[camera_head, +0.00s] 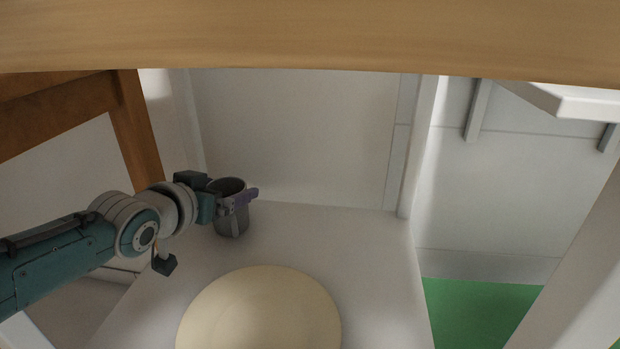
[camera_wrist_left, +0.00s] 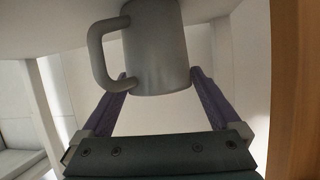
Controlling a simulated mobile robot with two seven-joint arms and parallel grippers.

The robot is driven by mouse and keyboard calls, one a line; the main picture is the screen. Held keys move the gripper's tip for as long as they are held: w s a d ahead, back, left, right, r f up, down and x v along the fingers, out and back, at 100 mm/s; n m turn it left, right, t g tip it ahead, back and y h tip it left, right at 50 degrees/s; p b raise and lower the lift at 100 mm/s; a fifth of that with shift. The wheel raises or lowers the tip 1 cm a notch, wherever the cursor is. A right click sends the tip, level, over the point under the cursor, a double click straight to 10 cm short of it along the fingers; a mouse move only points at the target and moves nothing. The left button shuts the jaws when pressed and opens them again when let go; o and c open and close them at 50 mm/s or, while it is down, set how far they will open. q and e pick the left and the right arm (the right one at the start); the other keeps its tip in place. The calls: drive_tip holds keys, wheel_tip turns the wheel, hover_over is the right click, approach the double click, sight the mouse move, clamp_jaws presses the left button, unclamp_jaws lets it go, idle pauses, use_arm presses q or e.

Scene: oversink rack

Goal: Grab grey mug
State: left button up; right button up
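The grey mug (camera_head: 232,222) stands upright on a white surface (camera_head: 370,255), with its open top showing in the head view. In the left wrist view the mug (camera_wrist_left: 158,50) is at the top centre, with its handle to the left. My left gripper (camera_head: 236,199) is at the mug, one purple finger crossing in front of it in the head view. In the left wrist view its fingers (camera_wrist_left: 160,80) are spread wide, one on each side of the mug's body. Whether the fingertips touch it is unclear. My right gripper is not in view.
A large cream round object (camera_head: 262,315) is in front of the mug on the white surface. A wooden beam (camera_head: 310,40) crosses the top of the head view, and a wooden frame (camera_head: 137,130) stands at left. A white panel (camera_head: 300,130) rises behind the mug.

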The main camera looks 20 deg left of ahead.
use_arm(q)
drive_tip(key=c, duration=1.2)
